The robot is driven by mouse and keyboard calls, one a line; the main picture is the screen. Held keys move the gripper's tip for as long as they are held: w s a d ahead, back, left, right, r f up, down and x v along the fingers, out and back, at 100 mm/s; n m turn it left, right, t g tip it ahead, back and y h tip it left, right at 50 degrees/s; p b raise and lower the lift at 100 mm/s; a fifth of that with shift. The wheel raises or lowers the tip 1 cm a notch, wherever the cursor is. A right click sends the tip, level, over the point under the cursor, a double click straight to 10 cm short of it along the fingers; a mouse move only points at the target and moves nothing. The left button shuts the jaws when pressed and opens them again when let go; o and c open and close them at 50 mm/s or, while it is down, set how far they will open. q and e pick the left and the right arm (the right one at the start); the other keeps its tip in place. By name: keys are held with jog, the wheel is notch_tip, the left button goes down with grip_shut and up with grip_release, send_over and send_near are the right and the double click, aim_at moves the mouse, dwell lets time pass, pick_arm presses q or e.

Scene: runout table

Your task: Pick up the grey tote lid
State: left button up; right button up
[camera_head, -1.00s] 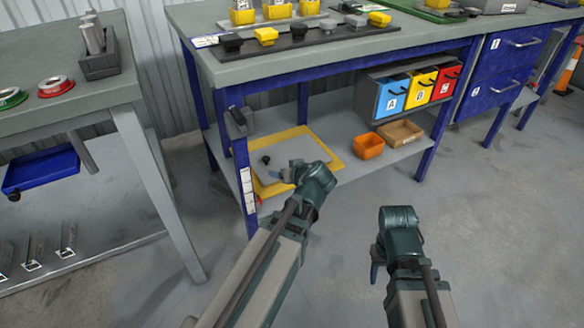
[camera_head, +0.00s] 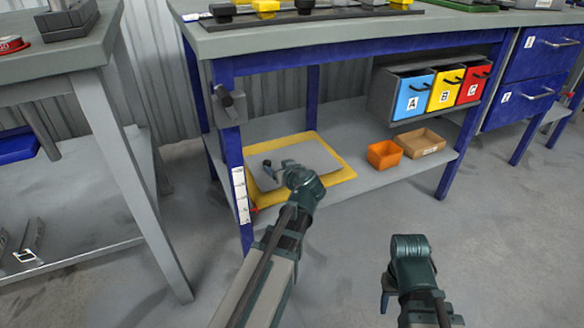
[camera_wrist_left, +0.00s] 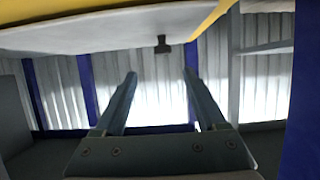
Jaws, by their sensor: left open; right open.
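The grey tote lid (camera_head: 312,154) lies flat on a yellow mat (camera_head: 338,178) on the lower shelf of the blue-framed bench. A dark knob (camera_head: 267,163) stands up from the lid's left part. In the left wrist view, which looks upside down, the lid (camera_wrist_left: 90,32) is at the top and its knob (camera_wrist_left: 162,45) points down. My left gripper (camera_head: 275,167) is over the lid, close to the knob, open and empty. In the wrist view its fingers (camera_wrist_left: 158,73) are apart, with the knob beyond their tips. My right gripper (camera_head: 385,298) is open over the floor.
An orange bin (camera_head: 384,154) and a brown tray (camera_head: 420,142) sit farther right on the shelf (camera_head: 365,182). A blue bench leg (camera_head: 236,180) stands left of the lid. The bench top (camera_head: 330,38) is above. Drawers hang under it at right.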

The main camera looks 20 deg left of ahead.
aim_at(266, 161)
pick_arm(q)
jog(key=b+x, duration=0.1)
jog(key=x, duration=0.4)
jog(key=shift+w+a+f+b, duration=0.1)
jog(key=shift+a+f+b, duration=0.15)
jog(key=shift+b, duration=0.1)
jog(key=b+x, duration=0.1)
jog(key=x, duration=0.3)
jog(key=shift+a+f+b, duration=0.1)
jog(key=shift+a+b, duration=0.1)
jog(key=shift+b, duration=0.15)
jog(key=shift+c, duration=0.2)
grip_shut()
